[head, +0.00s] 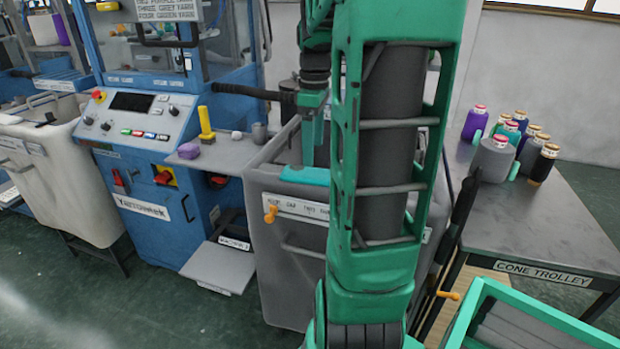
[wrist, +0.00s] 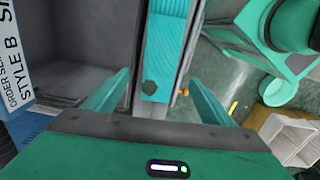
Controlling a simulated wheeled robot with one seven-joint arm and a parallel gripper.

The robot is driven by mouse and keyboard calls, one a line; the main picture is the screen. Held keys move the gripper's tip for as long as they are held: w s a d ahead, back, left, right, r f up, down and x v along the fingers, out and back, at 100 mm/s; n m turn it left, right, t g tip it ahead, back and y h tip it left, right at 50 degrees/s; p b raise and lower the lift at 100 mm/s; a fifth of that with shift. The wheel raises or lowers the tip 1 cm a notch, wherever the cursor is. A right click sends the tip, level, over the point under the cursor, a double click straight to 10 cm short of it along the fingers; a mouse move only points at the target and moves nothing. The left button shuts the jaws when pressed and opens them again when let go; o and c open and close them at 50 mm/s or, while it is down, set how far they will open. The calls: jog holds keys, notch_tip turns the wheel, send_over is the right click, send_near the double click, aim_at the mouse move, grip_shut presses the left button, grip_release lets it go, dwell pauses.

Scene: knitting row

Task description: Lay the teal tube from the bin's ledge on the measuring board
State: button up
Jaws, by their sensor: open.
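The teal tube (head: 305,175) lies flat along the ledge of the grey bin (head: 283,250); my arm hides its right part. My gripper (head: 312,152) is above the tube, pointing down. In the wrist view its open, empty fingers (wrist: 157,80) stand either side of the tube's near end, apart from it. I cannot pick out the measuring board with certainty.
The cone trolley (head: 560,225) at right carries several yarn cones. A blue machine (head: 150,205) with a small shelf stands left of the bin, holding a purple block (head: 189,151) and a yellow piece (head: 206,125). A teal-rimmed crate (head: 560,320) is at the lower right.

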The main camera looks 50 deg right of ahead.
aim_at(313, 173)
jog(key=shift+f, duration=3.65)
jog(key=c, duration=1.1)
